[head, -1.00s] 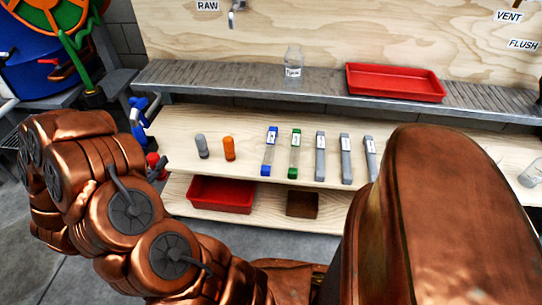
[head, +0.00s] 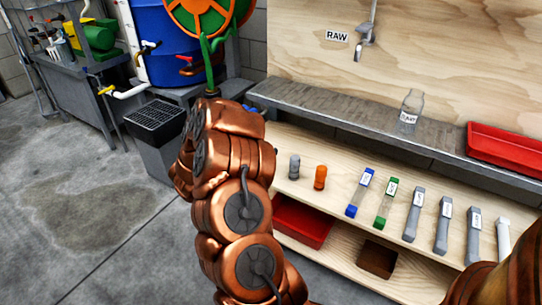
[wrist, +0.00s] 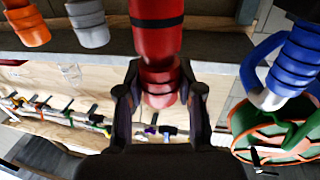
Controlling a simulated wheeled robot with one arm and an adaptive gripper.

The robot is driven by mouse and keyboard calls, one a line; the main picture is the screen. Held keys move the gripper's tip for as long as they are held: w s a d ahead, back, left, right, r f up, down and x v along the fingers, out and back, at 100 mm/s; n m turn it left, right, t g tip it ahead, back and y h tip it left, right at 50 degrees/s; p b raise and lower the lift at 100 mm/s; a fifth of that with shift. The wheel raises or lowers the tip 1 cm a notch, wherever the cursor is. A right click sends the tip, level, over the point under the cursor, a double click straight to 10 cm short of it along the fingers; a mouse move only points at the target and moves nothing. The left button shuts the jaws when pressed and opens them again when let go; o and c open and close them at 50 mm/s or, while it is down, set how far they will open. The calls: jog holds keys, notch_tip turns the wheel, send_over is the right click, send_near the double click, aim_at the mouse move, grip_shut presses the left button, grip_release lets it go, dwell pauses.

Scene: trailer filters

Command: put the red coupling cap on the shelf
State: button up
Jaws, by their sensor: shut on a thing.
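The red coupling cap (wrist: 158,85) shows in the wrist view as a red cylinder with black bands. My gripper (wrist: 160,108) is shut on its narrower end, one finger on each side. The cap's wider part reaches the top edge of the wrist view. In the head view my copper arm hides the gripper and the cap. The shelf unit there has a grey upper shelf (head: 320,108) and a pale wooden shelf (head: 335,185). A grey cap (head: 294,167) and an orange cap (head: 320,177) stand on the wooden shelf; both also show in the wrist view.
A labelled bottle (head: 411,108) and a red tray (head: 505,148) are on the grey shelf. Blue, green and grey tubes lie right of the caps. A red bin (head: 303,222) and brown box (head: 377,259) sit below. A blue barrel (head: 175,45) stands left. Floor is clear at left.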

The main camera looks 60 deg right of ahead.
jog(key=d+f+b, duration=0.1)
jog(key=d+f, duration=0.1)
jog(key=w+d+f+b, duration=0.1)
jog(key=d+f, duration=0.1)
jog(key=shift+d+b, duration=0.1)
jog(key=shift+b, duration=0.2)
dwell(0.4)
jog(key=o, duration=1.1)
jog(key=shift+o, duration=0.2)
